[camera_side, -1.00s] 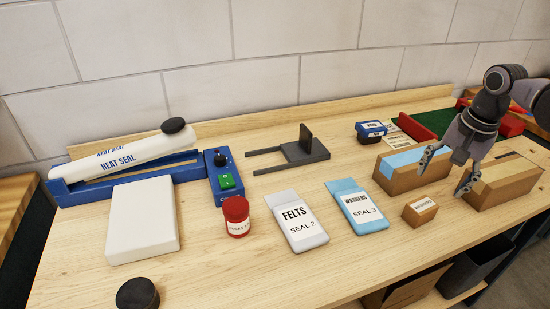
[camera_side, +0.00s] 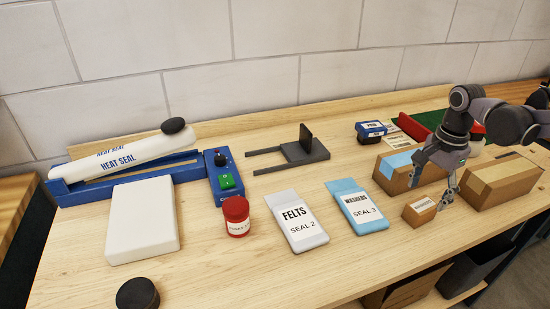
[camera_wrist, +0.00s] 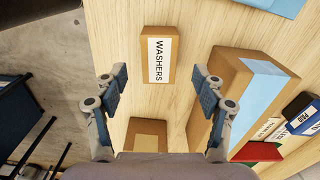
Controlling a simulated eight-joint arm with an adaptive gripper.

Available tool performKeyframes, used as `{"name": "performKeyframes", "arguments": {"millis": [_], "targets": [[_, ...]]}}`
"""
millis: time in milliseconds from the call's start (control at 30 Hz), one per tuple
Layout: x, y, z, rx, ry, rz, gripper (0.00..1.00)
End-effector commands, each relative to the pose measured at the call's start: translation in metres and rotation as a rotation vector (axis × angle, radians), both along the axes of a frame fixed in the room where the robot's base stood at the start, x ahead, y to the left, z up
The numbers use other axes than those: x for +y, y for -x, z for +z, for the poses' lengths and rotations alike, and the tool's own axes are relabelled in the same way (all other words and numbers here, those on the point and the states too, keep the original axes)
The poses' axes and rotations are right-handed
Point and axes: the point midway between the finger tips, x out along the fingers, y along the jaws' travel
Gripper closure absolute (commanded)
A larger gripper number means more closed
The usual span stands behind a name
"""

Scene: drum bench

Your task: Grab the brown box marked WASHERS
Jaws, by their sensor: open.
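The small brown box marked WASHERS (camera_side: 419,211) sits on the wooden bench near its front edge, right of the blue packet. In the wrist view the WASHERS box (camera_wrist: 159,54) lies ahead of my fingertips, its white label legible. My gripper (camera_side: 428,187) is open and empty, just above and behind the box in the side view. In the wrist view my gripper (camera_wrist: 160,88) has its two fingers spread wider than the box, which lies roughly midway between them. I cannot tell the exact height of the fingertips above it.
A larger box with blue tape (camera_side: 401,172) stands close behind, and a tan-taped box (camera_side: 502,181) stands close on the right. The blue WASHERS packet (camera_side: 357,207) and the FELTS packet (camera_side: 297,221) lie left. The bench's front edge is near.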

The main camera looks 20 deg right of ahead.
Motion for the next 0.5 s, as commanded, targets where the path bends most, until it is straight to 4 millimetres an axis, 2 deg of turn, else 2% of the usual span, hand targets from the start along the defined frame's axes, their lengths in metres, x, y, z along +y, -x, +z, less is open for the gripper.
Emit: {"name": "performKeyframes", "arguments": {"millis": [300,500], "targets": [[-0.001,0.000,-0.036,0.000,0.000,0.000,0.30],[-0.001,0.001,-0.049,-0.001,0.001,0.000,0.30]]}}
